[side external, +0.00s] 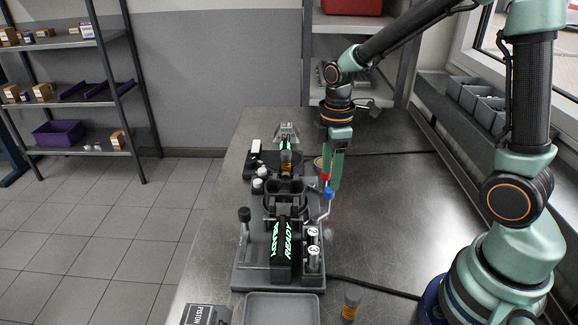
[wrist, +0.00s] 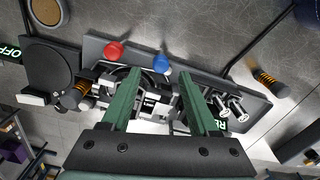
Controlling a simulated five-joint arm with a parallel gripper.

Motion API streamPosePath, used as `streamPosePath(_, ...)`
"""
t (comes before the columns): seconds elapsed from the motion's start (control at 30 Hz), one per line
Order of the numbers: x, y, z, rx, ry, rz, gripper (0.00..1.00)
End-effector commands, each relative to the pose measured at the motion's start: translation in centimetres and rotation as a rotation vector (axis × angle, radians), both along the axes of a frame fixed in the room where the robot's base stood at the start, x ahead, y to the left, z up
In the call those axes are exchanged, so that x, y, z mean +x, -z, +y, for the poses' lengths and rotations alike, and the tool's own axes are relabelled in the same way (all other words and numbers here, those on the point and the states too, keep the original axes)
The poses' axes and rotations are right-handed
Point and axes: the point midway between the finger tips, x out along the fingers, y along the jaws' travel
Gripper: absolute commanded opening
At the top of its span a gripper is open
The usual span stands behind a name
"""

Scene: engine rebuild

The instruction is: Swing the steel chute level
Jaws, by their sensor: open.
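I cannot clearly pick out the steel chute in either view; pale metal parts (wrist: 150,105) show between my fingers in the wrist view, and I cannot tell whether they belong to it. The dark grey fixture (side external: 240,280) stands on the bench, with a red knob (side external: 325,177) and a blue knob (side external: 328,194) on its right side. My gripper (side external: 331,186) points down beside these knobs. In the wrist view my gripper (wrist: 158,80) has its two green fingers wide apart and nothing visibly clamped. The red knob (wrist: 114,50) and blue knob (wrist: 161,63) lie just beyond the fingertips.
A lit green panel (side external: 284,245) and two silver cylinders (side external: 313,250) are at the fixture's front. A grey tray (side external: 282,298) and an orange-banded dark cylinder (side external: 350,303) stand nearer. The bench (side external: 385,210) right of the fixture is mostly clear, apart from dark cables.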

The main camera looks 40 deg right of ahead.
Motion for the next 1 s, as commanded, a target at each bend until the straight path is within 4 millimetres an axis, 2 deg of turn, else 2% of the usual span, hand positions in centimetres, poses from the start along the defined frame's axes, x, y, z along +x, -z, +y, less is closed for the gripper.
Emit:
streamPosePath(0.03, 0.1, -1.3, 0.0, 0.000, 0.000, -0.008, 0.61)
streamPosePath(0.2, 0.1, -4.6, 0.0, -0.001, -0.001, -0.007, 0.61)
streamPosePath(0.4, 0.1, -7.2, 0.0, 0.000, -0.001, -0.004, 0.61)
streamPosePath(0.57, 0.0, -8.0, 0.0, 0.000, -0.001, -0.002, 0.61)
streamPosePath(0.87, 0.0, -8.0, 0.0, 0.000, 0.000, -0.002, 0.61)
streamPosePath(1.0, -0.4, -8.7, 0.2, -0.001, 0.056, -0.032, 0.61)
